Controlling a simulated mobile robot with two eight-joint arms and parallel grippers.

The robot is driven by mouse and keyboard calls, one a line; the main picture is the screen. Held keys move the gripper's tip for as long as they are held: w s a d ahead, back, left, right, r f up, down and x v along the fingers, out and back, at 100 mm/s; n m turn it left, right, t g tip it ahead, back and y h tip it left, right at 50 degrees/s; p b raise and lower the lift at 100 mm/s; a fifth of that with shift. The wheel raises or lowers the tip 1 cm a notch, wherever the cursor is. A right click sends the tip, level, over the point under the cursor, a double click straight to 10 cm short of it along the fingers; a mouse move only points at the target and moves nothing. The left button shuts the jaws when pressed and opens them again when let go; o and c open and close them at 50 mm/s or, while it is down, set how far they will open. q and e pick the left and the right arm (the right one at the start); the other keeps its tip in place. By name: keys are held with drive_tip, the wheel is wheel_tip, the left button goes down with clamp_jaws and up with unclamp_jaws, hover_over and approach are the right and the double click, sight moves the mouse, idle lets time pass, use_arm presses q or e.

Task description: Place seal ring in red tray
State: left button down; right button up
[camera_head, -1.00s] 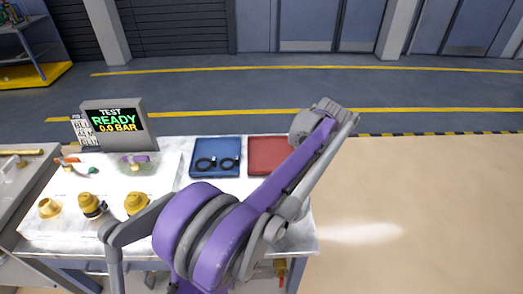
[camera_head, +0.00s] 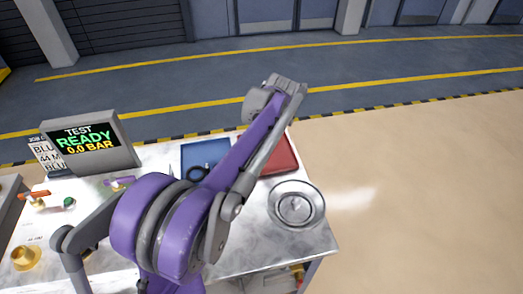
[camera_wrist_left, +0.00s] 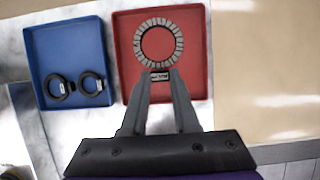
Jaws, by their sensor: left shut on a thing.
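A grey segmented seal ring (camera_wrist_left: 158,22) with a small dark label shows in the left wrist view over the red tray (camera_wrist_left: 191,75). My left gripper (camera_wrist_left: 160,76) is shut on the ring's near edge, at the label. I cannot tell whether the ring touches the tray floor or hangs just above it. In the head view my purple arm crosses the red tray (camera_head: 283,158) and covers much of it; the gripper and ring are hidden there. My right gripper is not in view.
A blue tray (camera_wrist_left: 44,33) with two dark rings (camera_wrist_left: 92,87) stands left of the red tray. A round metal dish (camera_head: 297,204) stands near the table's right edge. A test display (camera_head: 92,142) and a brass fitting (camera_head: 26,257) are at the left.

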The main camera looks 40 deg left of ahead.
use_arm(q)
wheel_tip(320, 180, down, 10)
drive_tip(key=shift+d+r, duration=0.1)
drive_tip(key=shift+r, duration=0.15)
drive_tip(key=shift+f+b, duration=0.1)
drive_tip(key=shift+b, duration=0.2)
drive_tip(key=c, duration=0.7)
unclamp_jaws()
drive_tip(key=v, duration=1.2)
drive_tip(key=shift+p, duration=0.4)
drive_tip(key=shift+d, duration=0.1)
